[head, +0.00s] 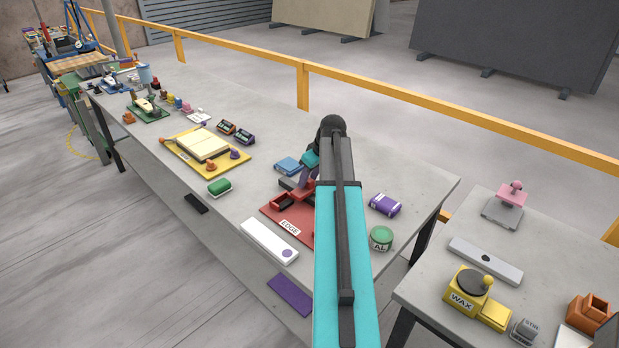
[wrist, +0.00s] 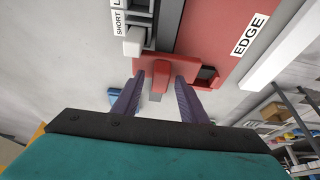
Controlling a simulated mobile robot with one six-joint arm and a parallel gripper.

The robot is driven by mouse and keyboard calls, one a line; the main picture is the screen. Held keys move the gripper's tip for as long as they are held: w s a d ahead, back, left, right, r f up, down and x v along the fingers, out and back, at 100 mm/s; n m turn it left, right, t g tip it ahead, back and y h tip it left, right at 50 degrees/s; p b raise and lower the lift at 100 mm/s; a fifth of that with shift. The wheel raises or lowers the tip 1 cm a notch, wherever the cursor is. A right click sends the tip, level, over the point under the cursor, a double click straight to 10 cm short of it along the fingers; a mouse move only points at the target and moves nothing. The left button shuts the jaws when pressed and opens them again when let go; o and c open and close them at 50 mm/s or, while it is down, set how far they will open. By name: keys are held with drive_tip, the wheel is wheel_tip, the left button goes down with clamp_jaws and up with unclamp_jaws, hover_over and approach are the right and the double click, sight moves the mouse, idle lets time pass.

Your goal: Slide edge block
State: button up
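The red edge board (head: 270,212) with its EDGE label lies on the grey bench in the head view, partly hidden by my arm. In the wrist view the board (wrist: 212,35) fills the upper right. A red block (wrist: 190,60) with a raised tab (wrist: 162,76) sits at the end of a dark grey track (wrist: 168,25). My gripper (wrist: 160,80) is open, with its two purple-grey fingers on either side of the tab and a visible gap to each. Whether the fingertips reach down beside the tab is unclear. In the head view my arm hides most of the gripper.
A small grey-white block (wrist: 134,41) sits left of the track by a SHORT label (wrist: 118,22). A blue box (head: 288,166), purple box (head: 384,204), green-lidded tin (head: 381,238) and white bar (head: 268,240) surround the board. A second table (head: 420,290) stands right across a gap.

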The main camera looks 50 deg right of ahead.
drive_tip(key=shift+s+r, duration=0.15)
drive_tip(key=shift+r, duration=0.2)
drive_tip(key=b+v, duration=0.3)
drive_tip(key=v, duration=1)
idle(0.6)
